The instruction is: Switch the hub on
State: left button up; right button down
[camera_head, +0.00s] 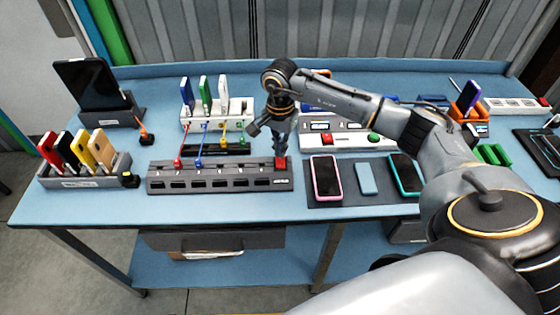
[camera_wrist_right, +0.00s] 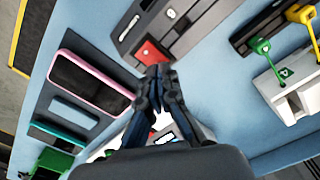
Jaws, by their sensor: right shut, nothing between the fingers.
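The hub (camera_head: 220,179) is a long dark grey strip with a row of dark ports along its front, lying on the blue table. Its red switch (camera_head: 281,162) sits on top at the right end. The red switch also shows in the right wrist view (camera_wrist_right: 150,53). My right gripper (camera_head: 281,153) points down over that end, shut and empty. In the right wrist view, its fingertips (camera_wrist_right: 157,70) are at the near edge of the switch; I cannot tell whether they touch it. My left gripper is not in view.
A dark mat (camera_head: 352,198) with a pink-framed phone (camera_head: 326,178) lies right of the hub. A rack of coloured phones (camera_head: 85,182) stands to the left. Red and blue plugs (camera_head: 198,162) stand at the hub's back edge. A white dock (camera_head: 217,112) stands behind.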

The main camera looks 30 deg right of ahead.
jog(key=shift+s+f+b, duration=0.1)
jog(key=shift+f+b, duration=0.7)
jog(key=shift+f, duration=0.15)
jog(key=shift+r, duration=0.1)
jog(key=shift+r+p, duration=0.6)
jog(key=shift+r, duration=0.3)
jog(key=shift+r+p, duration=1.15)
jog(key=shift+r, duration=1.45)
